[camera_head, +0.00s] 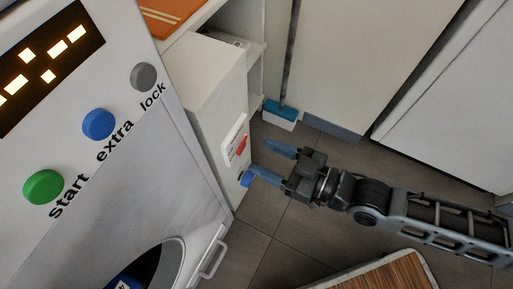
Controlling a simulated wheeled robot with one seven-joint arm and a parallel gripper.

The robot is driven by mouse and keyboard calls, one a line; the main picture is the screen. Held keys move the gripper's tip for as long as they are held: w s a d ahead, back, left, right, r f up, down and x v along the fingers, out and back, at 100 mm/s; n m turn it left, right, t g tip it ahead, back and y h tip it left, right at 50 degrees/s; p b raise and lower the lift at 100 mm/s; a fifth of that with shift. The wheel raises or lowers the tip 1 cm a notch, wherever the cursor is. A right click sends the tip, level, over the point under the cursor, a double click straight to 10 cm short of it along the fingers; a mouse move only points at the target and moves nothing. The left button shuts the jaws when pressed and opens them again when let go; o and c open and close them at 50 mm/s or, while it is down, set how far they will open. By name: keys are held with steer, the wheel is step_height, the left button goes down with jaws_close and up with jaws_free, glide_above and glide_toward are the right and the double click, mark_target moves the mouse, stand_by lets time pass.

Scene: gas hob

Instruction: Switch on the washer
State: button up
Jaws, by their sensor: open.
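The washer (190,225) fills the left of the view, its front panel tilted in the picture. It has a green round button (44,187) labelled "start", a blue button (99,124) labelled "extra" and a grey button (144,77) labelled "lock". A dark display (48,58) with lit yellow segments is above them. The round door is partly in view at the bottom. My gripper (258,164) is open and empty, right of the washer, its blue-tipped fingers pointing left at a white cabinet side. It is well apart from the buttons. I cannot tell whether the fingers touch the cabinet.
The white cabinet (209,90) beside the washer carries a red switch (241,145) on a white plate. A blue and white box (281,114) stands behind on the grey tiled floor (262,237). A wood-topped piece (385,275) is at the bottom. White cupboards line the back.

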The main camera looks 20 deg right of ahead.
steer(key=shift+p+v, duration=0.4)
steer(key=shift+v, duration=1.75)
